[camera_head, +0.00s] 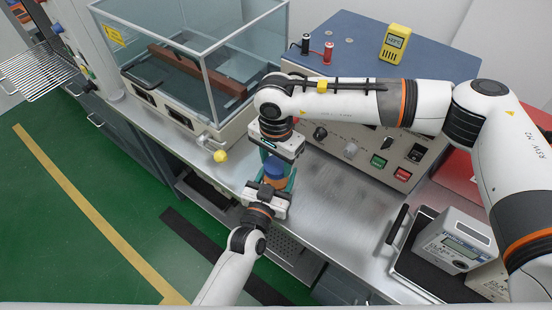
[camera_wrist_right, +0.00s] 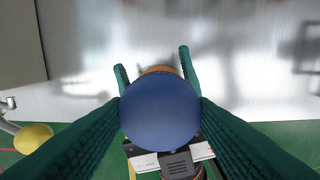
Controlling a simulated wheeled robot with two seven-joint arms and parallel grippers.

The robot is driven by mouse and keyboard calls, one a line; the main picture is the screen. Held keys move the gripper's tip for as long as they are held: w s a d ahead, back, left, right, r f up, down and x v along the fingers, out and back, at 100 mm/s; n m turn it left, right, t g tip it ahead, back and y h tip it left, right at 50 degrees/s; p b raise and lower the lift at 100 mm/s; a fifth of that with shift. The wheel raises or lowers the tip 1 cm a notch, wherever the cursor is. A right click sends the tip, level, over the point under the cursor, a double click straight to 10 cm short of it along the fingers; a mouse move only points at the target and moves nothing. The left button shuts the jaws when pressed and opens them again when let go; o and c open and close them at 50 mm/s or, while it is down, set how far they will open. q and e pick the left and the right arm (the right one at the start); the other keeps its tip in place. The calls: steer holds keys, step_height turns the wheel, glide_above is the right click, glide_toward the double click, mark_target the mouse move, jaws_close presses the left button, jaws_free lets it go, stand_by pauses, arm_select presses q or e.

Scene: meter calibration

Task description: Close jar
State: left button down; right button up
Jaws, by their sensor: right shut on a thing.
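A jar stands upright between my two grippers in the head view. Its blue lid (camera_head: 274,166) is on top and its orange-brown body (camera_head: 275,183) is below. My right gripper (camera_head: 276,164) comes from above and is shut on the blue lid. In the right wrist view the lid (camera_wrist_right: 160,108) fills the space between the green fingers and hides most of the jar body (camera_wrist_right: 160,70). My left gripper (camera_head: 274,186) comes from the front, its green fingers on either side of the jar body. Their contact with the body is hidden. The seating of the lid is also hidden.
A glass-walled case (camera_head: 190,75) stands behind left, with a yellow knob (camera_head: 220,156) at its front. A control box (camera_head: 360,150) is behind right, carrying a yellow meter (camera_head: 395,42). A tray (camera_head: 408,262) with a grey instrument lies right. Bare metal bench (camera_head: 335,215) lies between.

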steer(key=m, duration=1.5)
steer(key=shift+m, duration=0.3)
steer(key=o, duration=1.2)
step_height(320, 180, up, 12)
